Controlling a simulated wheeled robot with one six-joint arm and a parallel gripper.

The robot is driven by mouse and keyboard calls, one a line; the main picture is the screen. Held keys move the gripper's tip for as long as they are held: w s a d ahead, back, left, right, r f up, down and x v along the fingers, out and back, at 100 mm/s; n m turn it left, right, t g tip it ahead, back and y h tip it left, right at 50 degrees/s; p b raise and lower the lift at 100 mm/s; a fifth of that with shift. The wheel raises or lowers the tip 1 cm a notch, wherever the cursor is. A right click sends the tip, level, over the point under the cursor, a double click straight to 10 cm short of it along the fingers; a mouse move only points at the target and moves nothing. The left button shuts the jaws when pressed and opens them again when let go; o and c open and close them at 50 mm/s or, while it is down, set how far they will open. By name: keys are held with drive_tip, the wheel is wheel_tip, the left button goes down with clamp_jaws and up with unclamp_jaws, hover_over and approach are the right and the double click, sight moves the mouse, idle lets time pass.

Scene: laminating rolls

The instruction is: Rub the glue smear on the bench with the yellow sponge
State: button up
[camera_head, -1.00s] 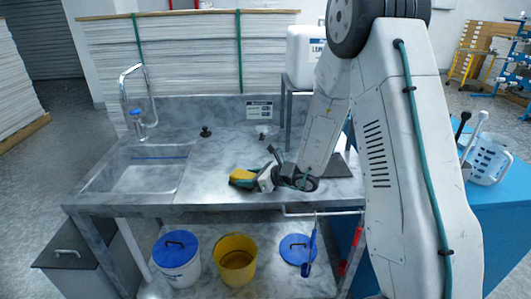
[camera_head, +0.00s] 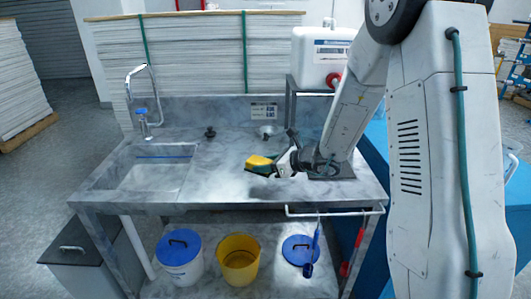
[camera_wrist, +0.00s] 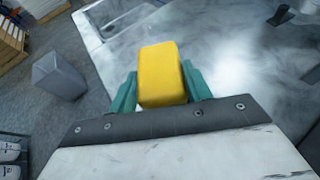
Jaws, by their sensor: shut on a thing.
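The yellow sponge (camera_head: 258,160) is at the tip of my gripper (camera_head: 266,169), above the middle of the grey marbled bench (camera_head: 220,192). In the wrist view the sponge (camera_wrist: 161,75) sits between the two teal fingers of my gripper (camera_wrist: 160,88), which are shut on its sides. I cannot tell whether the sponge touches the bench. I cannot make out the glue smear against the mottled bench top; part of the bench is hidden by my gripper and arm.
A sink (camera_head: 152,176) with a tap (camera_head: 143,100) is on the left. A white container (camera_head: 321,58) stands on a raised rack at the back right. A dark knob-like object (camera_head: 210,132) is near the back. Buckets, including a yellow one (camera_head: 238,260), stand below.

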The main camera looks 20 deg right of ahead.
drive_tip(key=shift+r, duration=1.35)
